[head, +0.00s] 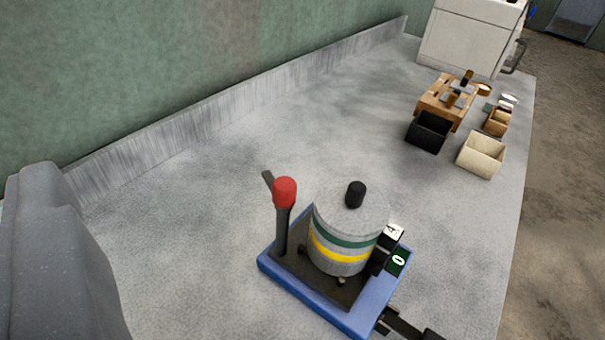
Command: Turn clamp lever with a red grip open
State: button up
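The clamp lever has a red grip (285,191) on a dark stem (282,232). It stands nearly upright at the left side of a blue base (310,293). A short dark bar sticks out behind the grip at its upper left. To the right of the lever, a grey cylinder (338,262) with green and yellow bands and a black top knob (355,194) sits on a dark plate on the base. I cannot make out my gripper's fingers in this view, and nothing is seen touching the lever.
Small dark blocks marked "4" (393,232) and "0" (398,261) sit at the base's right. A dark bar (400,325) juts out front right. A black box (429,131), cream box (481,155) and wooden block (440,98) stand farther back. The counter (190,190) left of the base is clear.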

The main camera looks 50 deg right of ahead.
jog(key=w+d+f+m+h, duration=0.1)
jog(key=d+f+m+h, duration=0.15)
jog(key=d+f, duration=0.8)
jog(key=m+h, duration=0.2)
jog(key=h, duration=0.2)
send_near(288, 200)
jog(key=shift+g, duration=0.3)
jog(key=shift+r+p+x, duration=0.15)
jog(key=shift+p+x, duration=2.7)
jog(key=shift+p, duration=0.8)
jog(key=shift+r+p+x, duration=0.15)
jog(key=shift+p+x, duration=2.65)
jog(key=shift+p, duration=0.8)
jog(key=shift+a, duration=0.1)
jog(key=c, duration=1)
